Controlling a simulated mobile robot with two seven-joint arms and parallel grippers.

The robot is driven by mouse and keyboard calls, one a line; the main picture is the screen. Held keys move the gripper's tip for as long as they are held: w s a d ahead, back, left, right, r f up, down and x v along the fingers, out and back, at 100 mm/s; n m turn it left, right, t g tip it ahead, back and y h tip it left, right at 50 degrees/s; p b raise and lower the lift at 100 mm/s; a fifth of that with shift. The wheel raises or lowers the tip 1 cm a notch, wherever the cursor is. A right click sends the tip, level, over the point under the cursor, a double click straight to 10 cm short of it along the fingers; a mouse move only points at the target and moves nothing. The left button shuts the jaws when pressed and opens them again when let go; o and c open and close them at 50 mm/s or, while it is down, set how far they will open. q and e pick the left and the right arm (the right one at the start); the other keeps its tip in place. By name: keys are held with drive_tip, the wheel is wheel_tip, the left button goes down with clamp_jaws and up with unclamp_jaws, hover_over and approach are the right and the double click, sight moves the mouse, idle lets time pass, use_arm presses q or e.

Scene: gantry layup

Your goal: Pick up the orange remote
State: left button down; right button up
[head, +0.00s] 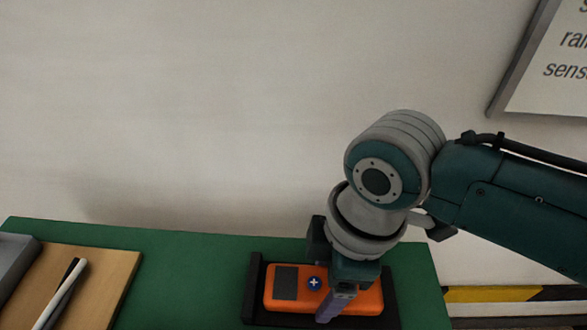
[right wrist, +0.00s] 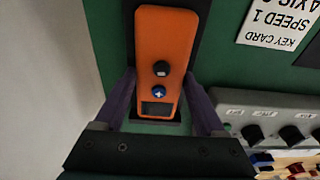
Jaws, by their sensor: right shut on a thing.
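The orange remote (head: 305,299) has a dark screen and a blue plus button. It lies in a black holder (head: 254,292) on the green table top in the head view. My right gripper (head: 338,302) comes down over it from above. In the right wrist view the remote (right wrist: 164,40) sits between the two purple fingers of my right gripper (right wrist: 160,84), one on each side. The gripper is shut on the remote. In the head view the fingers hide part of the remote's middle. My left gripper is not in view.
A wooden board (head: 105,280) with a black and white stick (head: 62,294) lies at the left, beside a grey tray (head: 14,262). The right wrist view shows a grey panel with black knobs (right wrist: 252,134) and a white label (right wrist: 272,22). A wall stands behind the table.

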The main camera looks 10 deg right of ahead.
clamp_jaws()
